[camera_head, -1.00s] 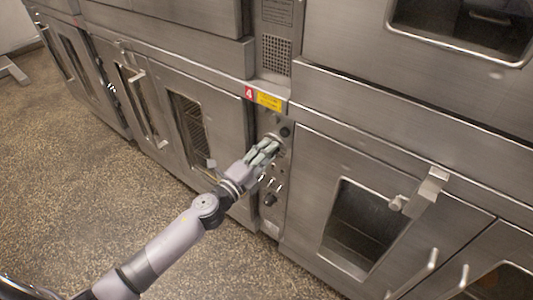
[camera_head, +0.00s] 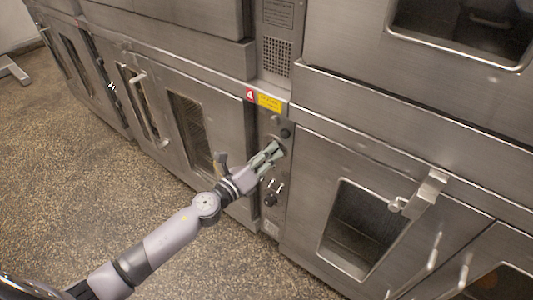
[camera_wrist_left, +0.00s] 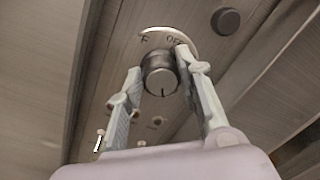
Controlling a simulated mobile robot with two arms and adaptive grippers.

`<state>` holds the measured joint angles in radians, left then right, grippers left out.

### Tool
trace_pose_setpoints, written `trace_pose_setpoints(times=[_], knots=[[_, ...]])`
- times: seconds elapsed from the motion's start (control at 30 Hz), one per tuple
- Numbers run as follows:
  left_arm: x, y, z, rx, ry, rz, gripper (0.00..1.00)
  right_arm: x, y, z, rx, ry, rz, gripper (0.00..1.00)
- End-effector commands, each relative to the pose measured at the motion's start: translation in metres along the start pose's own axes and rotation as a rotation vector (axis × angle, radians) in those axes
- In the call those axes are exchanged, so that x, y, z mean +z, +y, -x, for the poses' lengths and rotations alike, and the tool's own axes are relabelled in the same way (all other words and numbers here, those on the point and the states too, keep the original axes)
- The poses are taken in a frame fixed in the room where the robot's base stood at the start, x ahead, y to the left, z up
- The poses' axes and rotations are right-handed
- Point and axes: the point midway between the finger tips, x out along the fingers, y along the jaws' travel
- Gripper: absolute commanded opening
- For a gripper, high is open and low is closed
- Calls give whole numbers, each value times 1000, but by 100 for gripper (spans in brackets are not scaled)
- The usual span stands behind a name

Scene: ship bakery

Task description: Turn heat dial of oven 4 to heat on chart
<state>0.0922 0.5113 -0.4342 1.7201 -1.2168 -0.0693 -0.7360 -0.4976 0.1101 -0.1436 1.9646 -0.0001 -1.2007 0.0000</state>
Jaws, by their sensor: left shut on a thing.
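Oven 4's control panel (camera_head: 269,219) is the narrow steel strip below the red number 4 label (camera_head: 250,94). A dark line on the dial's face points down in that view. My left gripper (camera_head: 276,149) is at the upper part of the panel. Its fingers (camera_wrist_left: 160,74) stand on both sides of the dial and are shut on it. In the head view the gripper hides the dial. My right gripper is not in view. I cannot make out a heat chart.
A yellow label (camera_head: 269,102) is beside the number. A dark round button (camera_head: 285,133) is above the gripper. Small switches (camera_head: 275,184) and a black knob (camera_head: 270,200) are below. An oven door handle (camera_head: 420,195) juts out at right.

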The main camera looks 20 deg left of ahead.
Motion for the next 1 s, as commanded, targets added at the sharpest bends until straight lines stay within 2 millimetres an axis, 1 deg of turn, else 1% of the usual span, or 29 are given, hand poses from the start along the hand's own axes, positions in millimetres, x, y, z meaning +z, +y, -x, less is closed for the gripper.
trace_pose_setpoints(times=[0.03, 0.33, 0.5, 0.9, 0.93, 1.0], knots=[[6, -2, -2, -4, -8, -32, 4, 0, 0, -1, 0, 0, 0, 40], [5, -3, -2, -3, -3, -155, 4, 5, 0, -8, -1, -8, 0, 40], [5, -3, -2, -3, -2, -180, 4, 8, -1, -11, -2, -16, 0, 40], [5, -3, -2, -3, -2, -185, 4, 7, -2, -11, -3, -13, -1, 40], [5, -3, -2, -3, -2, -184, 33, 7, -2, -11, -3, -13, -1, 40], [4, -3, -2, -3, -1, -184, 37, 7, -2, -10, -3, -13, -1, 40]])
